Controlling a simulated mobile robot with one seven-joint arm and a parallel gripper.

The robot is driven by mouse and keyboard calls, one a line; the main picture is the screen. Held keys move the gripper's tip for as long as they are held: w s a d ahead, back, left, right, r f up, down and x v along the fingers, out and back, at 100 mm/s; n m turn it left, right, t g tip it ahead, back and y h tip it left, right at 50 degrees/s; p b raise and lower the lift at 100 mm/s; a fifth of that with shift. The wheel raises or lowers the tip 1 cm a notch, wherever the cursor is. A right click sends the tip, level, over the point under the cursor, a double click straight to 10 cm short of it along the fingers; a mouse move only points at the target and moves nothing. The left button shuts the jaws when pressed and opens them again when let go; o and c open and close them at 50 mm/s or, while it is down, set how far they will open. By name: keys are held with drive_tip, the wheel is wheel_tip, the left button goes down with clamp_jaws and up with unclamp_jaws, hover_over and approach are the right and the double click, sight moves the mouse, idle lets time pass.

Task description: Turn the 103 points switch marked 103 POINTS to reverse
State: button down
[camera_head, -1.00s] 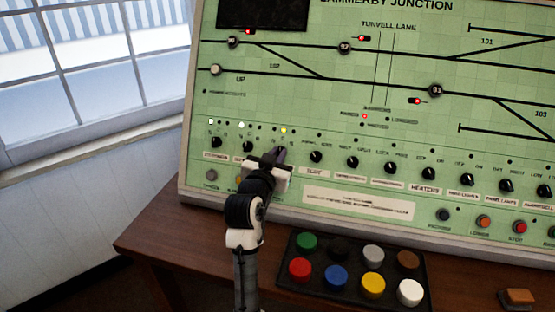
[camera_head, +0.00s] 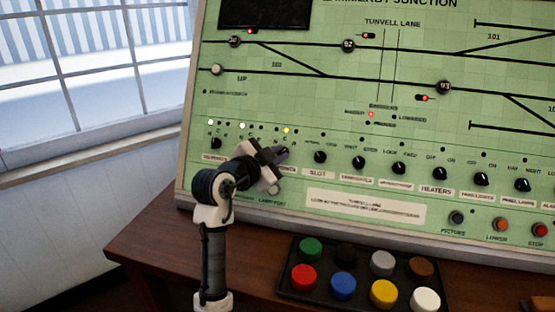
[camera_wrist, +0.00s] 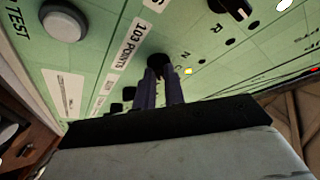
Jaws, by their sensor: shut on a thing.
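The 103 points switch (camera_wrist: 158,62) is a small dark knob on the green panel, beside a white label reading 103 POINTS (camera_wrist: 131,41) in the wrist view. My gripper (camera_wrist: 166,86) is shut on this knob, its two dark purple fingers on either side of it. A yellow lamp (camera_wrist: 188,71) is lit close to the knob, near the letters N and C. In the head view my gripper (camera_head: 278,154) hides the knob, and the lit yellow lamp (camera_head: 286,130) shows just above it. The knob's pointer direction cannot be told.
A row of black knobs continues right, starting with the SLOT knob (camera_head: 320,157); another knob (camera_head: 216,143) is to the left. A black tray (camera_head: 372,300) with several coloured buttons sits on the wooden desk (camera_head: 150,235) below. A window is at the left.

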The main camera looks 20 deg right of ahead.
idle(0.3)
drive_tip(key=c, duration=1.5)
unclamp_jaws()
drive_tip(key=b+v, duration=0.1)
drive_tip(key=v, duration=1.2)
drive_tip(key=shift+s+a+r+b, duration=0.1)
drive_tip(key=shift+s+a+b, duration=0.05)
drive_tip(key=shift+a+b, duration=0.2)
